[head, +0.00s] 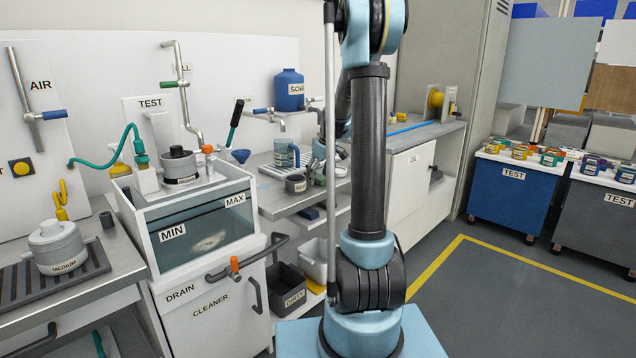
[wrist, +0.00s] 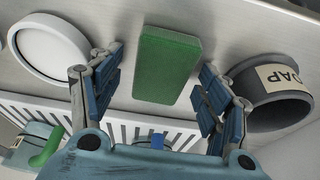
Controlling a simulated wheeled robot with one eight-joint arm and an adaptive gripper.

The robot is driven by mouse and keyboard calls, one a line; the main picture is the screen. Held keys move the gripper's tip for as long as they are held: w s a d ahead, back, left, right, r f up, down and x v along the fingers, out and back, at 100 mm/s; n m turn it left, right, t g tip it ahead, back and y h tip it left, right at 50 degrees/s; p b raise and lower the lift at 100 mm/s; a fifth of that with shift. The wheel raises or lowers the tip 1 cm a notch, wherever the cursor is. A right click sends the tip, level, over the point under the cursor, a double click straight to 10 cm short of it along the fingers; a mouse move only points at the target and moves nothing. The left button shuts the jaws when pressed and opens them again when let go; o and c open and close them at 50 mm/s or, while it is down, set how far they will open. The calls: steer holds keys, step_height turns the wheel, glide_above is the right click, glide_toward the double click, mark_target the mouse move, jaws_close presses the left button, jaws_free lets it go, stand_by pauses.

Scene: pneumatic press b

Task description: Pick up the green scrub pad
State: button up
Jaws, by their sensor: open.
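The green scrub pad (wrist: 167,65) is a rectangular block on the pale grey surface in the wrist view. My gripper (wrist: 159,63) is open, with one blue finger on each side of the pad in the picture. Gaps show between the pad and both fingers, and nothing is held.
A dark round pot labelled SOAP (wrist: 271,95) is close to the right finger. A white round dish (wrist: 48,48) is beside the left finger. A white slotted rack (wrist: 100,118) lies below the pad in the wrist view. A blue soap jug (head: 289,91) stands on the shelf above.

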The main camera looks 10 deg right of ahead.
mark_target(319, 176)
steer(key=c, duration=1.1)
steer(key=shift+s, duration=0.1)
steer(key=shift+r, duration=0.1)
step_height(319, 176, up, 10)
steer(key=shift+r, duration=0.15)
steer(key=o, duration=0.4)
steer(key=c, duration=0.6)
